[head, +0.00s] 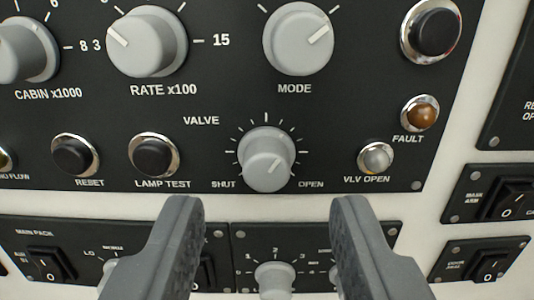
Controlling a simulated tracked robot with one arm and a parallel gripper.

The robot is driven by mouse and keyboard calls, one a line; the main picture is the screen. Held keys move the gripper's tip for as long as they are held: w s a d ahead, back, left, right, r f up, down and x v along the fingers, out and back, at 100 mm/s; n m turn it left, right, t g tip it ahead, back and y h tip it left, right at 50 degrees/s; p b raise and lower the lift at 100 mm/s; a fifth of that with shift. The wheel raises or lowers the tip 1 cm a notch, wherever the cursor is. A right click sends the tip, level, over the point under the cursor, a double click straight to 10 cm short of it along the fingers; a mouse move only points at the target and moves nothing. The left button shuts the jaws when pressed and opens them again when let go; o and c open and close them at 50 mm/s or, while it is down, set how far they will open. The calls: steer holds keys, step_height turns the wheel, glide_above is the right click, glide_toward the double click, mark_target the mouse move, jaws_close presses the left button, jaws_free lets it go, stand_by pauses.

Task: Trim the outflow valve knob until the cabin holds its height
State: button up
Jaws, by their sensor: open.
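The outflow valve knob (266,160) is a grey round knob marked VALVE, with a tick scale from SHUT at left to OPEN at right. Its white pointer line points to the upper right. My gripper (264,208) is open, with one dark grey finger on each side in the lower part of the head view. The fingertips end just below the knob in the picture, and nothing is between them on the knob. The VLV OPEN lamp (376,158) looks pale grey, and the FAULT lamp (420,114) looks dull amber-brown. No cabin height readout is in view.
Above are the MODE knob (299,38), RATE knob (147,41) and part of the CABIN knob (28,50). The LAMP TEST button (154,156) and RESET button (75,156) are left of the valve knob.

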mark_target(266, 183)
steer(key=shift+w+p, duration=0.35)
steer(key=shift+w, duration=1.2)
jaws_close()
